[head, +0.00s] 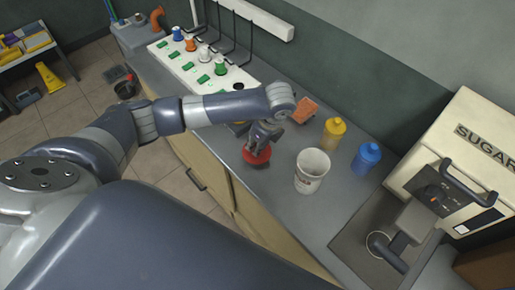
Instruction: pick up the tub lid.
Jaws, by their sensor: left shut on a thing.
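The red round lid (257,154) is at the front edge of the grey counter, left of the white tub. My left gripper (262,142) is over it, pointing down, and is shut on it. The fingertips are small and partly hidden by the wrist. I cannot tell whether the lid is clear of the counter. The white tub (311,172) stands upright and open to the right of the lid. My right gripper is not in view.
A yellow bottle (333,134) and a blue bottle (366,159) stand behind the tub. An orange sponge-like block (304,110) lies farther back. A white rack with coloured bottles (203,68) stands at the back left.

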